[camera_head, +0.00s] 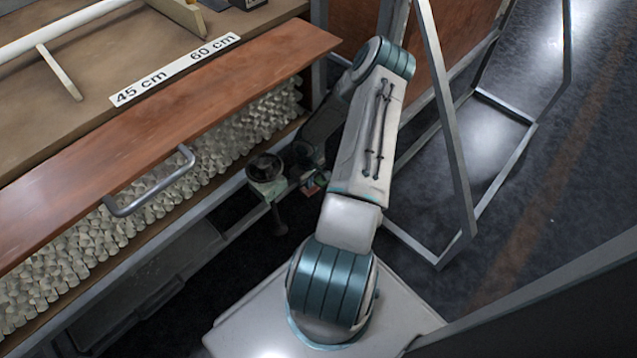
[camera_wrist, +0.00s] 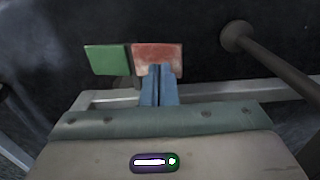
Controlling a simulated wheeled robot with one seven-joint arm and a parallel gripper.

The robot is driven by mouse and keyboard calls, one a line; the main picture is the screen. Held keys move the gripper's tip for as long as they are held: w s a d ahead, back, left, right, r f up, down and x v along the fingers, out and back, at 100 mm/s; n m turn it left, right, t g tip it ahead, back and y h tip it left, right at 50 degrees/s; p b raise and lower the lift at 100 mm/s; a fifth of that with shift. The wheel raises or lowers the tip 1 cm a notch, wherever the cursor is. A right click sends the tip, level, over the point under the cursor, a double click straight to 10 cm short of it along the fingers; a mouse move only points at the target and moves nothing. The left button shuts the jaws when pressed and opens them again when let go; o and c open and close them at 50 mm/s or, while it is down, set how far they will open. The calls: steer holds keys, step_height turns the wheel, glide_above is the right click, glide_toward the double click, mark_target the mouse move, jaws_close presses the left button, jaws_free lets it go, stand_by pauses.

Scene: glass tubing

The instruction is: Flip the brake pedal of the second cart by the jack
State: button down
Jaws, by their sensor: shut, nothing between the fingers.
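The brake pedal shows in the wrist view as a green plate (camera_wrist: 107,60) on the left and a red plate (camera_wrist: 157,52) on the right. My gripper (camera_wrist: 158,70) is shut and empty, its blue fingertips together over the lower edge of the red plate; I cannot tell whether they touch it. In the head view a small red patch (camera_head: 313,188) shows low beside the cart, near my wrist, and my arm hides most of the gripper. A device with a round dark top (camera_head: 265,167), possibly the jack, stands just left of it.
A metal frame (camera_head: 455,150) stands close to the right of my arm. In the wrist view a dark rod (camera_wrist: 270,55) is at upper right.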

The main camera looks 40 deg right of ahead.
steer(key=shift+f+b, duration=1.2)
steer(key=shift+f, duration=0.15)
stand_by(0.7)
steer(key=shift+r, duration=0.15)
steer(key=shift+r+p, duration=2.55)
steer(key=shift+r, duration=0.85)
